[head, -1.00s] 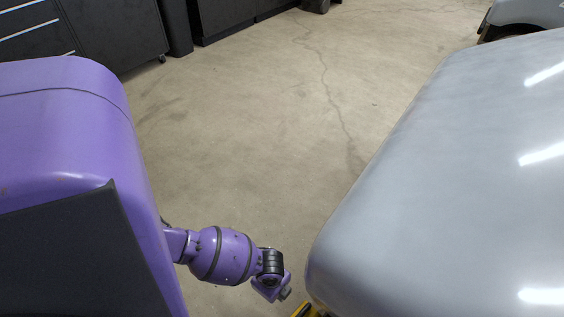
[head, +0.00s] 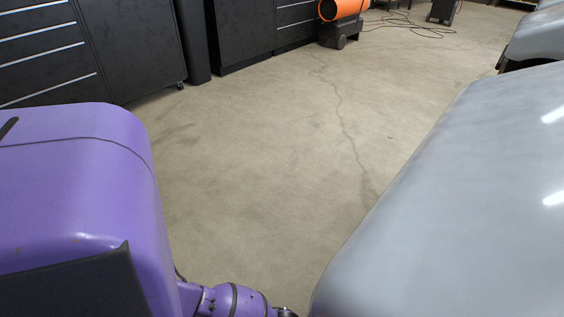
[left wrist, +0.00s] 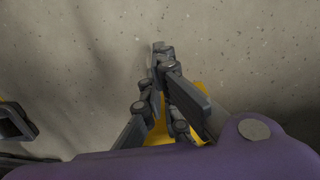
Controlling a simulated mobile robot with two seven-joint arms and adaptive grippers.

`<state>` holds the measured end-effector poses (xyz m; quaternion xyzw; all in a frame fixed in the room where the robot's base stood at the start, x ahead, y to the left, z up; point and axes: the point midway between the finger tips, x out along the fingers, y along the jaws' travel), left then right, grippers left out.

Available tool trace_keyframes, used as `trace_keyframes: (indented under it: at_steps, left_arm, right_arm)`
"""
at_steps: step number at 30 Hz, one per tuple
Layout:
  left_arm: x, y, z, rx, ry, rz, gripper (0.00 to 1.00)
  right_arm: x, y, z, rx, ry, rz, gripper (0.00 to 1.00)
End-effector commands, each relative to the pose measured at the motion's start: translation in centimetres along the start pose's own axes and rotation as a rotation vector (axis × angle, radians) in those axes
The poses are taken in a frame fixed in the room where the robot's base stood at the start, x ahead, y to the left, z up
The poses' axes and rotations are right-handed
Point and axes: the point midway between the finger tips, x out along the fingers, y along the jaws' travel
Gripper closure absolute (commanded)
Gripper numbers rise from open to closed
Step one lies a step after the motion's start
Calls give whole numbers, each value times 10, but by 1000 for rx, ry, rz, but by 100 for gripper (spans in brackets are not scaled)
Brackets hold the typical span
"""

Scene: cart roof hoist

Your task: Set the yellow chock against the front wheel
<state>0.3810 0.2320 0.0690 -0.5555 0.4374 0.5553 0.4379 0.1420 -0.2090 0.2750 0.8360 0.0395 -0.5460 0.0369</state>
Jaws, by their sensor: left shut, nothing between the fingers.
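My left gripper (left wrist: 164,62) shows in the left wrist view, shut and empty above the concrete floor. A yellow thing (left wrist: 158,134), apparently the chock, lies behind and below its fingers, which hide most of it. I cannot tell whether the fingers touch it. The front wheel cannot be made out in either view. In the head view, the grey cart body (head: 450,210) fills the right side and covers the floor beneath it. My right gripper is not in view.
Black drawer cabinets (head: 45,50) stand at the back left. An orange heater (head: 341,10) stands at the top, with a cable on the floor (head: 265,150). Another grey vehicle (head: 535,35) is at the top right. The floor between cabinets and cart is clear.

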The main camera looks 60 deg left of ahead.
Motion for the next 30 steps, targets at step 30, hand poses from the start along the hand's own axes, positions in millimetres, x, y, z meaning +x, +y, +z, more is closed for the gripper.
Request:
trace_keyframes:
  at_steps: [30]
  left_arm:
    - [-1, 9, -36, -1, 4, 1, 100]
  right_arm:
    - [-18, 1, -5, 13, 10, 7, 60]
